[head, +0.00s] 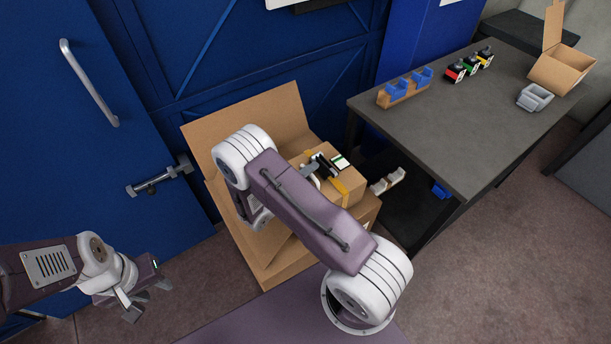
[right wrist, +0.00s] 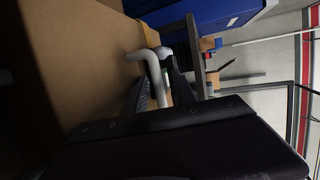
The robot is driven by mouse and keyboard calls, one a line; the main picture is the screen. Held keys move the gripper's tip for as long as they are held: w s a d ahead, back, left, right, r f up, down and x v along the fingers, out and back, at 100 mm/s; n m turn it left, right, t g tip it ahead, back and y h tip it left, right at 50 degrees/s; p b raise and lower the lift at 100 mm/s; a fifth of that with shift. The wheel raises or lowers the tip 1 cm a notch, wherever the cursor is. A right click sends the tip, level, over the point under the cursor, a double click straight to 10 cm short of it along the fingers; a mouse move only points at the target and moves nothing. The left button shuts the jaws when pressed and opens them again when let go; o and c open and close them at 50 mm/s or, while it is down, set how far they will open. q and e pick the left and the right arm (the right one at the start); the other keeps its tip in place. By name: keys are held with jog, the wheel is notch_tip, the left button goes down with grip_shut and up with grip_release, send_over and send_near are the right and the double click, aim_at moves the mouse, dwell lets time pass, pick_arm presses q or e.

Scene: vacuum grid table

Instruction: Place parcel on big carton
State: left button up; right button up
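The big carton (head: 285,275) stands on the floor against the blue wall, with a tall flap raised at its back. The parcel (head: 352,190), a brown box with yellow tape and a white-green label, is over the carton's right part. I cannot tell whether it rests on it. My right gripper (head: 318,168) is at the parcel's top, partly hidden by my arm. In the right wrist view its fingers (right wrist: 158,80) lie either side of a pale bent handle (right wrist: 152,68) by the parcel's brown face (right wrist: 85,45); their grip is unclear. My left gripper (head: 146,292) is open and empty, lower left.
A dark table (head: 450,120) on the right holds a wooden tray with blue bins (head: 405,88), several coloured items, a grey bin (head: 534,97) and an open box (head: 560,70). A blue door (head: 90,130) with a latch is at left. Floor is clear at lower right.

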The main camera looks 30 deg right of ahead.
jog(key=v, duration=1.2)
jog(key=s+d+m+g, duration=0.1)
jog(key=m, duration=0.1)
jog(key=s+d+r+m+g+y, duration=0.1)
jog(key=s+m+g, duration=0.1)
jog(key=m, duration=0.1)
jog(key=s+d+m+g+p, duration=0.1)
jog(key=s+m, duration=0.1)
jog(key=m, duration=0.1)
jog(key=shift+d+r+g+y, duration=0.2)
jog(key=shift+g+y, duration=0.1)
jog(key=shift+g, duration=0.1)
jog(key=s+a+r+m+g+y, duration=0.15)
jog(key=s+m+y, duration=0.3)
jog(key=m, duration=0.65)
jog(key=s+a+m+g+y, duration=0.15)
jog(key=s+m+y, duration=0.3)
jog(key=m, duration=0.55)
notch_tip(320, 180, up, 11)
jog(key=w+a+m+t+y+p, duration=0.2)
jog(key=m+t+y+p, duration=0.1)
jog(key=m+p, duration=0.4)
jog(key=m, duration=0.3)
jog(key=shift+w+a+m+p, duration=0.2)
jog(key=shift+w+m+p, duration=0.15)
jog(key=shift+w+m, duration=0.05)
